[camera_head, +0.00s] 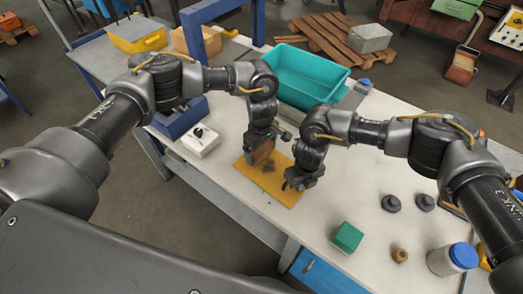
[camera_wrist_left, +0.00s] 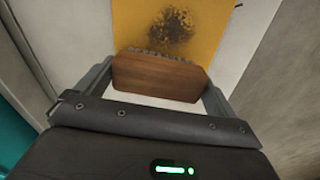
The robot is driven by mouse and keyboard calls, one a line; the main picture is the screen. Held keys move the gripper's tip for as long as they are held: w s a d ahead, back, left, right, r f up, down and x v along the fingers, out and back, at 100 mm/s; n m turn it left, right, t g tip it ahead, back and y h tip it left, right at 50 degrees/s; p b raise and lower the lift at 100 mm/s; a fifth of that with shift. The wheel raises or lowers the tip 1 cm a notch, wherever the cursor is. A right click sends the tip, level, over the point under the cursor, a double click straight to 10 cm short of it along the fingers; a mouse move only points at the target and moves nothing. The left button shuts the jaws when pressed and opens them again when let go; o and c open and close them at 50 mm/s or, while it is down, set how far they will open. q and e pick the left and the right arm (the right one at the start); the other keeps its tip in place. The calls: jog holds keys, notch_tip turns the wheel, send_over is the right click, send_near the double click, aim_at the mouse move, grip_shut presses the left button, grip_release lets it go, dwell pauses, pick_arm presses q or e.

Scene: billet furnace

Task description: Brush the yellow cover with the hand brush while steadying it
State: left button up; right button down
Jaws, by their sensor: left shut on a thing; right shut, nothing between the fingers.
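The yellow cover (camera_head: 283,194) is a flat plate lying on the white table, with a dark smudge of dirt (camera_head: 268,168) on it. It also shows in the left wrist view (camera_wrist_left: 135,22), with the smudge near its middle. My left gripper (camera_head: 262,150) is shut on the hand brush (camera_wrist_left: 160,76), a brown wooden block with grey bristles. The brush is at the cover's edge near the smudge; I cannot tell whether its bristles touch. My right gripper (camera_head: 295,183) is shut and empty at the cover's right edge, low over it; contact is unclear.
A teal bin (camera_head: 306,78) stands behind the cover. A white switch box (camera_head: 201,141) is to the left. A green block (camera_head: 347,237), dark round knobs (camera_head: 391,203) and a blue-lidded jar (camera_head: 453,259) stand to the right.

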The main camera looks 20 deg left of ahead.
pick_arm(q)
jog(key=shift+r, duration=2.2)
pick_arm(e)
jog(key=shift+s+d+f, duration=0.2)
jog(key=shift+d+f, duration=0.05)
pick_arm(q)
jog(key=shift+w+d+r+p, duration=0.1)
jog(key=shift+d+r+p, duration=0.05)
jog(key=shift+r+p, duration=0.55)
pick_arm(e)
jog(key=shift+w+r, duration=0.15)
jog(key=shift+r, duration=1.1)
pick_arm(q)
jog(key=shift+r+p, duration=0.9)
jog(key=shift+p, duration=0.05)
pick_arm(e)
jog(key=shift+a+r, duration=0.1)
jog(key=shift+r, duration=1.85)
jog(key=shift+r, duration=0.1)
